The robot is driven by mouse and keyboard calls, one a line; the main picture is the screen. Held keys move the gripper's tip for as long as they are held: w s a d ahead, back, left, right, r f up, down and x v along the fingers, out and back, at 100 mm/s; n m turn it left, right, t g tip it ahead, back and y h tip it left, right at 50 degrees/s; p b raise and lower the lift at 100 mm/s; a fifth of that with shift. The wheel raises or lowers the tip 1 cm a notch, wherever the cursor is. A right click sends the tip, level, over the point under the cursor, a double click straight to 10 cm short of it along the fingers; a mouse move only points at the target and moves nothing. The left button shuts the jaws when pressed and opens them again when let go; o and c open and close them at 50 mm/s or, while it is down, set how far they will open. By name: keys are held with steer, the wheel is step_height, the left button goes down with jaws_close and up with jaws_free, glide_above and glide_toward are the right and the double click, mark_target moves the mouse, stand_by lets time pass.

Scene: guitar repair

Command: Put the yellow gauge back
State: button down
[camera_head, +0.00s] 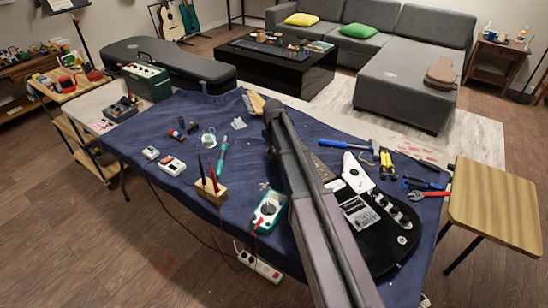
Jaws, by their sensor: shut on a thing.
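My arm reaches from the bottom right up to the far middle of the blue-covered workbench (145,150). Its dark links hide a strip of the bench. My gripper cannot be made out, so its fingers and anything in them are hidden. No yellow gauge can be clearly identified. A small tan-yellow thing (256,102) shows at the far edge, just left of the arm's far end, too small to name. Yellow-handled tools (386,162) lie right of the arm, next to a blue-handled hammer (345,144).
A dark electric guitar (395,245) lies partly under my arm. A teal multimeter (269,209), a wooden tool block (211,190) and small parts lie to the left. A red wrench (430,194) lies near the right edge. A wooden stool (497,205) stands beyond.

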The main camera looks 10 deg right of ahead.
mark_target(274, 151)
steer(key=shift+f, duration=0.5)
steer(key=shift+c, duration=1.7)
jaws_free()
steer(key=shift+r, duration=0.25)
step_height(274, 151, up, 12)
steer(key=p, duration=1.1)
steer(key=shift+p, duration=0.4)
steer(key=s+m, duration=0.9)
steer(key=s, duration=1.6)
steer(key=shift+s, duration=0.1)
